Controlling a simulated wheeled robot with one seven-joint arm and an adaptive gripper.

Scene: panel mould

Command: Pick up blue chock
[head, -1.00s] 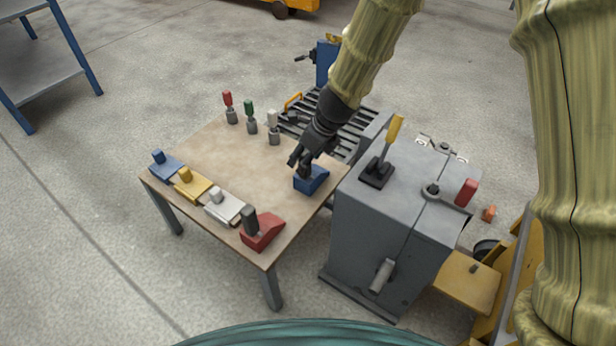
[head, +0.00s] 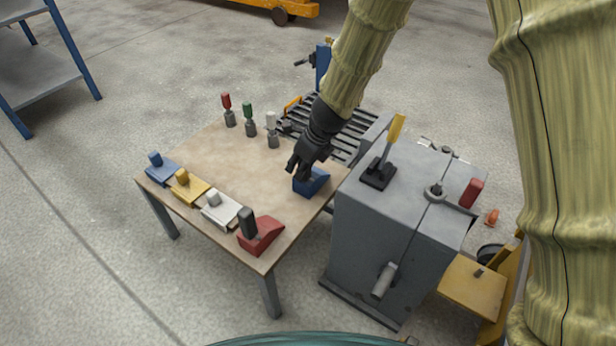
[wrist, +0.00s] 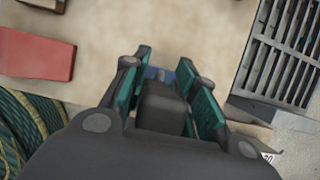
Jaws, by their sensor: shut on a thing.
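The blue chock (head: 313,184) is a wedge at the right side of the brown table (head: 225,160). It looks to rest on the tabletop. My gripper (head: 300,172) reaches down over it from above and is shut on its dark upright grip. In the wrist view, the grip (wrist: 162,107) stands between the two green-padded fingers of my gripper (wrist: 168,92). Only a little blue of the chock (wrist: 187,72) shows past the fingers; the rest is hidden.
A red chock (head: 262,236) with a dark grip stands at the near corner. Blue, yellow and white blocks (head: 221,209) line the left edge. Several coloured-handled tools (head: 250,120) stand at the back. A grey machine (head: 385,230) with levers is close on the right.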

